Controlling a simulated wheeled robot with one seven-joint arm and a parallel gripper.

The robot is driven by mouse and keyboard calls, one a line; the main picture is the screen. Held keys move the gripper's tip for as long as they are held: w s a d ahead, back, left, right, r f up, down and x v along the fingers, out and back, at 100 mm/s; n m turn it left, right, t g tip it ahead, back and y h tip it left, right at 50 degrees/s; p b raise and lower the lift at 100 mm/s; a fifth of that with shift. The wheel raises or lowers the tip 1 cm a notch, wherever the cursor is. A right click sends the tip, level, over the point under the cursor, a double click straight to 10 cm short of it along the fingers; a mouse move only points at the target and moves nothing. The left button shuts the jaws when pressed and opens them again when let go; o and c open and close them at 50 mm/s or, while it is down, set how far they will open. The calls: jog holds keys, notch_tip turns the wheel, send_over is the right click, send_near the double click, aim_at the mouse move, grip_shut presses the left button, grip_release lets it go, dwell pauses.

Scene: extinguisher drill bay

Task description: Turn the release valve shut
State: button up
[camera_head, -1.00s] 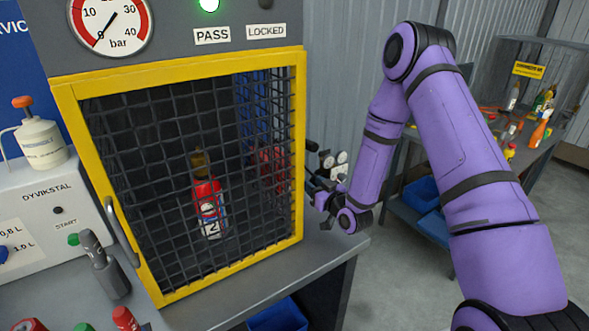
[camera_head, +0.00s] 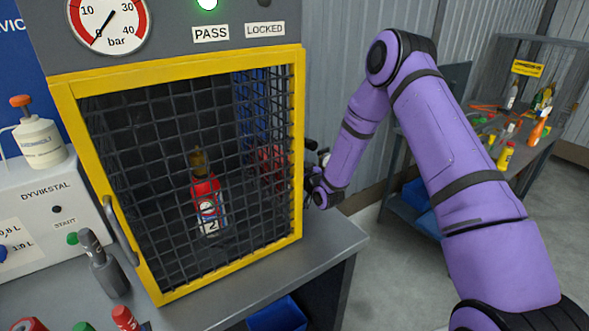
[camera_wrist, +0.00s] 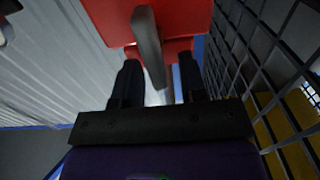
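The release valve shows in the wrist view as a red block (camera_wrist: 185,15) with a grey lever handle (camera_wrist: 150,45). My gripper (camera_wrist: 159,75) is open, its two dark fingers apart. The lever's free end lies between the fingertips in the picture, with gaps visible; I cannot tell contact. In the head view a red part (camera_head: 270,158), probably the valve, shows through the mesh at the cage's right side. My gripper there is mostly hidden behind the yellow frame and my wrist.
The yellow-framed mesh cage (camera_head: 180,66) holds a red extinguisher (camera_head: 207,190). Mesh runs close along the gripper's right in the wrist view. The pressure gauge (camera_head: 108,20) points near zero, and the PASS lamp (camera_head: 207,4) is green. A cluttered bench (camera_head: 535,150) stands at right.

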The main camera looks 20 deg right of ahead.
jog(key=shift+c, duration=0.2)
grip_shut()
jog(key=shift+m, duration=0.3)
jog(key=shift+w+d+f+m, duration=0.15)
jog(key=shift+d+f+m, duration=0.35)
jog(key=shift+m, duration=2.35)
jog(key=shift+w+d+f+m, duration=0.1)
jog(key=shift+d+f+m, duration=0.35)
jog(key=shift+m, duration=2.45)
jog(key=shift+w+d+f+m, duration=0.15)
jog(key=shift+d+f+m, duration=0.3)
jog(key=shift+m, duration=2.4)
jog(key=shift+f, duration=0.1)
